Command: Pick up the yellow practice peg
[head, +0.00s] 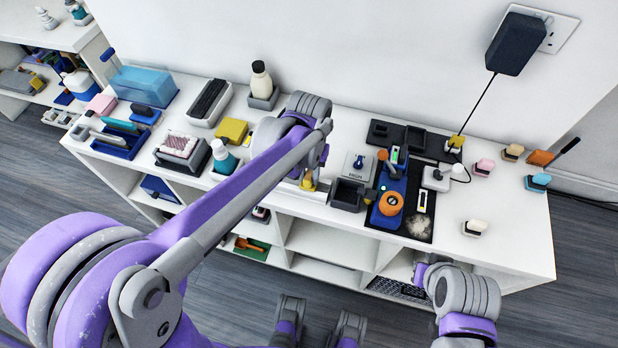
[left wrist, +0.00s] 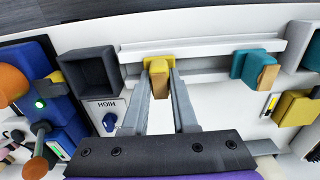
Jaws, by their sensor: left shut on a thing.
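The yellow practice peg (left wrist: 159,80) is between the fingertips of my left gripper (left wrist: 161,90) in the left wrist view. The gripper is shut on it, one grey finger on each side. The peg overlaps a white rail (left wrist: 215,48); I cannot tell whether it still touches it. In the head view a small part of the yellow peg (head: 308,184) shows below my left wrist, which hides most of the gripper. My right arm is at the lower right of the head view; its fingers cannot be made out.
A teal peg (left wrist: 250,68) stands at the same rail. A dark open box (left wrist: 90,75) is beside the gripper in the wrist view. A blue stand with an orange knob (head: 390,203) is to the right in the head view.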

